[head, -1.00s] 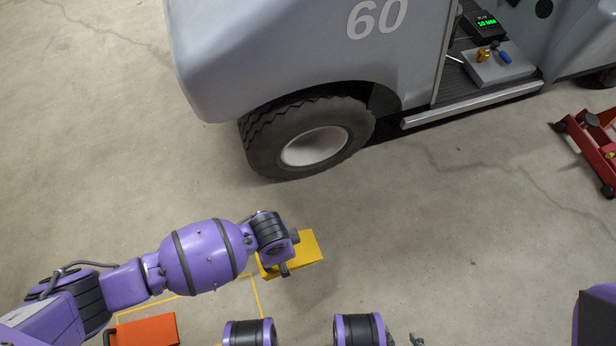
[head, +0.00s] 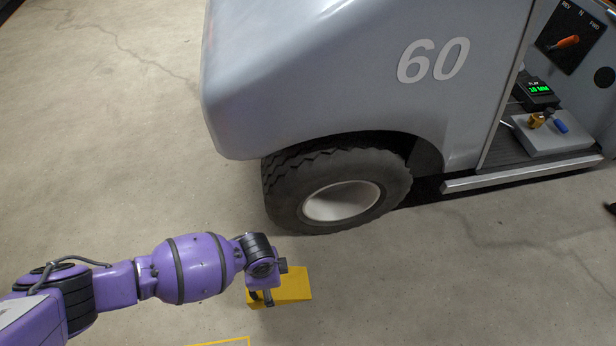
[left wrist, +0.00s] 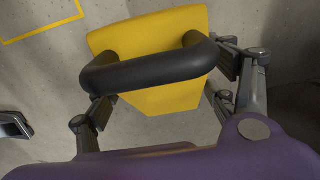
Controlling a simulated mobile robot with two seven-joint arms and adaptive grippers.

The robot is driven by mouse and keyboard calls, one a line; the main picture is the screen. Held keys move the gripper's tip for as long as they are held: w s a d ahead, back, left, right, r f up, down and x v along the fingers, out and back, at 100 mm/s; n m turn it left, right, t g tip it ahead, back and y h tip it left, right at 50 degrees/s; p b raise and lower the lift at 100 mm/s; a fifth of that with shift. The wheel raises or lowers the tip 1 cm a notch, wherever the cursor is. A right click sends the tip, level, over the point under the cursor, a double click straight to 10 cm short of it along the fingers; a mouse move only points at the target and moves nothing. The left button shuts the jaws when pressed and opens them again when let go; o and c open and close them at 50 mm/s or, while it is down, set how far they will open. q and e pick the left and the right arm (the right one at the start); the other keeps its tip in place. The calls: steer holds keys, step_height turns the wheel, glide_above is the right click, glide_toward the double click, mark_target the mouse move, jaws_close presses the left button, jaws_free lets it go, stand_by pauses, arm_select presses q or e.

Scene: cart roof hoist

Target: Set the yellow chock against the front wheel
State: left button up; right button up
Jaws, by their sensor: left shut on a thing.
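The yellow chock (head: 294,284) is on the near side of the front wheel (head: 283,188), below it in the head view, with a strip of bare floor between them. My left gripper (head: 266,294) is shut on the chock at its left part and covers some of it. In the left wrist view the chock (left wrist: 160,100) shows behind a thick black bar (left wrist: 150,66) that runs between the fingers of my left gripper (left wrist: 155,85). I cannot tell whether the chock touches the floor. My right gripper is not in view.
The grey cart body (head: 300,80) marked 60 overhangs the wheel. Its step edge (head: 520,174) runs to the right, below a compartment with a gauge (head: 535,90). A yellow floor line (head: 225,342) shows at the bottom.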

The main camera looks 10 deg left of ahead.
arm_select(q)
steer(key=shift+w+a+f, duration=0.1)
steer(key=shift+w+f, duration=0.15)
steer(key=shift+w, duration=0.05)
step_height(320, 180, down, 3)
steer(key=shift+w+a+r+b, duration=0.1)
steer(key=shift+r+b, duration=0.1)
steer(key=shift+b, duration=0.75)
steer(key=shift+f, duration=0.35)
steer(key=shift+f, duration=0.2)
steer(key=o, duration=1.8)
steer(key=shift+c, duration=0.2)
